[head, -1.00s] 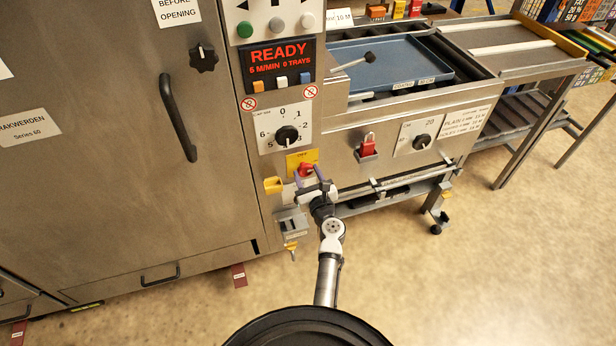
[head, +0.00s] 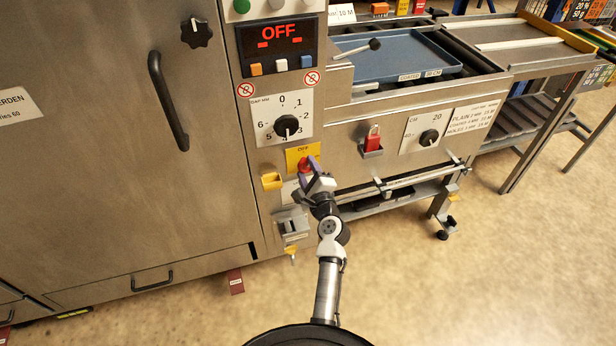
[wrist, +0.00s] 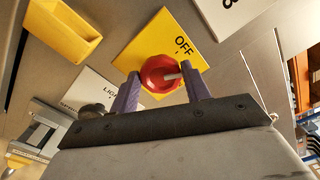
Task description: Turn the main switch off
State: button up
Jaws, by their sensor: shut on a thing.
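The main switch is a red rotary knob (head: 305,165) on a yellow plate (head: 296,157) marked OFF, low on the machine's front. In the wrist view the red knob (wrist: 161,74) sits between the two purple fingers of my gripper (wrist: 160,88), and its pale pointer mark points to the right, toward the finger there. My gripper (head: 308,172) is shut on the knob in the head view, covering part of it. The display (head: 279,35) above reads OFF in red letters.
A numbered dial (head: 285,126) is above the switch. A yellow holder (head: 271,181) is just left of it. A red padlock (head: 373,142) hangs to the right, below a blue tray (head: 405,58).

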jog(key=n+b, duration=0.3)
jog(key=n, duration=0.1)
jog(key=shift+a+f, duration=0.1)
jog(key=shift+a, duration=0.05)
jog(key=shift+n+b, duration=0.65)
jog(key=shift+n, duration=0.15)
jog(key=o, duration=1)
jog(key=shift+s, duration=0.1)
jog(key=b+v, duration=0.2)
jog(key=v, duration=1.1)
jog(key=shift+s, duration=0.25)
